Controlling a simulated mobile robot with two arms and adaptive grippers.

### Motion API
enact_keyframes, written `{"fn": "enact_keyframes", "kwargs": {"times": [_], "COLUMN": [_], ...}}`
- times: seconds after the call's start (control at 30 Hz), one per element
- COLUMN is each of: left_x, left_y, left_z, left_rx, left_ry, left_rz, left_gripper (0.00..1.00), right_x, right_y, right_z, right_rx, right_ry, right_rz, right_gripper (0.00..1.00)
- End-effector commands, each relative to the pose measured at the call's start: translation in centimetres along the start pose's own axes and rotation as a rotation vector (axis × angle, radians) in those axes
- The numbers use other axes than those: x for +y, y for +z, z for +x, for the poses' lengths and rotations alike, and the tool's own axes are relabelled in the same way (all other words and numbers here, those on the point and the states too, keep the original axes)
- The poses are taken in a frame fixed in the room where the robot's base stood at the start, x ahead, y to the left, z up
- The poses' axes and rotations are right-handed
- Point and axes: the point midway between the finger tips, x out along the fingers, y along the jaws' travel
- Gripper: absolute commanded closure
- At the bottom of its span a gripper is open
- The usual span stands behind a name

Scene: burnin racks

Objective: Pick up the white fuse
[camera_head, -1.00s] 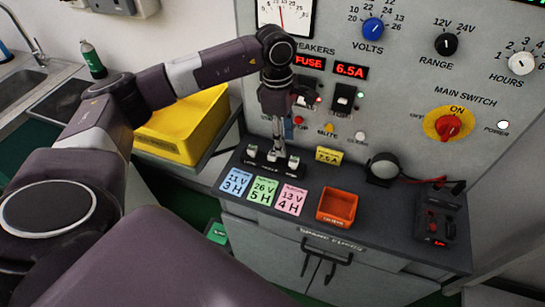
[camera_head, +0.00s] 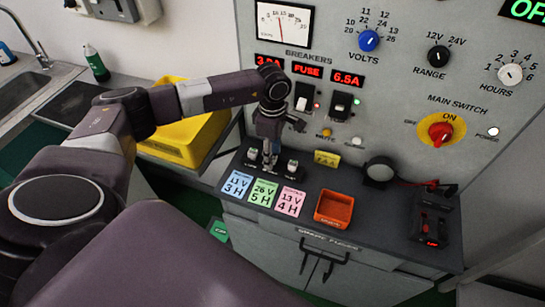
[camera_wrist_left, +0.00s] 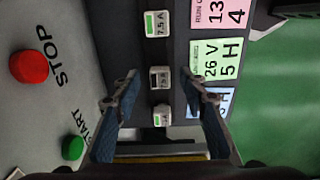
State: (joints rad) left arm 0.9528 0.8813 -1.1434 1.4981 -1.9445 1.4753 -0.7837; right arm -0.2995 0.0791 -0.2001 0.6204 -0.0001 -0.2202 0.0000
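Several small white fuses stand in a row on the dark bench top. In the head view I see the left fuse (camera_head: 252,152) and the right fuse (camera_head: 292,166); my gripper covers the middle of the row. In the left wrist view a fuse marked 7.5 A (camera_wrist_left: 154,23) is at the top, a middle fuse (camera_wrist_left: 159,77) is between my fingers in the picture, and a third fuse (camera_wrist_left: 162,116) is below it. My left gripper (camera_head: 268,160) points down over the row. Its fingers are apart in the left wrist view (camera_wrist_left: 160,95), with no visible contact. My right gripper is not in view.
Blue, green and pink cards (camera_head: 262,194) lie in front of the row. An orange tray (camera_head: 334,208) and a yellow tag (camera_head: 327,158) are to the right. The panel with breakers (camera_head: 305,98) rises behind. A yellow bin (camera_head: 185,140) stands left.

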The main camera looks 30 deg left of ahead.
Motion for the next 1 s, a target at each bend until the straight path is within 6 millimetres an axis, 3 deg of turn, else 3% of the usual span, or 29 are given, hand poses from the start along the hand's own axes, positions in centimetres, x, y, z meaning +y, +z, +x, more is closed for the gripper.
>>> {"fn": "enact_keyframes", "kwargs": {"times": [0.07, 0.37, 0.77, 1.0], "left_x": [0.0, 0.0, 0.0, 0.2], "left_y": [0.0, 0.0, 0.0, 0.1], "left_z": [0.0, 0.0, -0.6, -3.8], "left_rx": [0.000, -0.001, -0.001, -0.003], "left_ry": [0.000, -0.001, 0.000, 0.005], "left_rz": [0.000, 0.000, -0.001, 0.000], "left_gripper": [0.63, 0.96, 0.97, 0.97], "right_x": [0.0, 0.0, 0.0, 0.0], "right_y": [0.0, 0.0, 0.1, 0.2], "right_z": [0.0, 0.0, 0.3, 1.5], "right_rx": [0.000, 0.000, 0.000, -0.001], "right_ry": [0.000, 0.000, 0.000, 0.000], "right_rz": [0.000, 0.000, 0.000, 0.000], "right_gripper": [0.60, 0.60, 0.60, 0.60]}}
